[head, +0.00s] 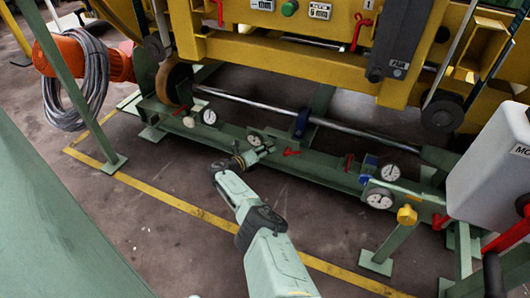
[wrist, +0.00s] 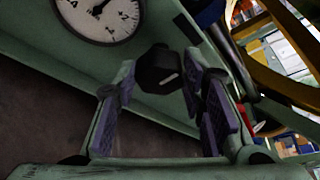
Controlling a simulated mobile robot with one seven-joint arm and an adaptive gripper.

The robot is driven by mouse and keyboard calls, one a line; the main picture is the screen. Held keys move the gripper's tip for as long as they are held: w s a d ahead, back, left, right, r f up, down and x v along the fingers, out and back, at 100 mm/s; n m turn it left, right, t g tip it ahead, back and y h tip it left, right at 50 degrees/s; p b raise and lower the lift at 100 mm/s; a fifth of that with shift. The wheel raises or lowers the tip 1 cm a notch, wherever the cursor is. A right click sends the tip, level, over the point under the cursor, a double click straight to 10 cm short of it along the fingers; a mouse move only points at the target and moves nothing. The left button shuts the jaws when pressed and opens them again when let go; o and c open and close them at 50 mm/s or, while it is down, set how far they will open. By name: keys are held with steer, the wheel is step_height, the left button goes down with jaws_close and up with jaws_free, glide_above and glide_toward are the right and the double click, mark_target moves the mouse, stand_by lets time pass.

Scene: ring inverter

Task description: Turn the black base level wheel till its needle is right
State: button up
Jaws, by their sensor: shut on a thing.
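The black wheel (wrist: 158,68) is a dark faceted knob in the wrist view, between the tips of my gripper (wrist: 160,86). The purple-padded fingers stand either side of it, and I take them as shut on it. A white round dial (wrist: 100,14) with black figures and a needle lies just above left of the wheel, cut by the frame's top. In the head view my gripper (head: 236,162) reaches the green base beam beside a small white dial (head: 254,138). The wheel is hard to make out there, and the needle reading is too small to tell.
A steel rod (head: 265,105) runs behind, under the yellow frame (head: 280,50). Floor in front is clear.

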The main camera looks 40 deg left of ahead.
steer(key=shift+f+n+t+h+b, duration=0.15)
steer(key=shift+n+t+h+b, duration=0.3)
steer(key=shift+n+b, duration=0.75)
steer(key=o, duration=1.1)
steer(key=shift+o, duration=0.2)
steer(key=shift+s+a, duration=0.1)
steer(key=shift+s, duration=0.05)
steer(key=v, duration=0.7)
steer(key=shift+s, duration=0.15)
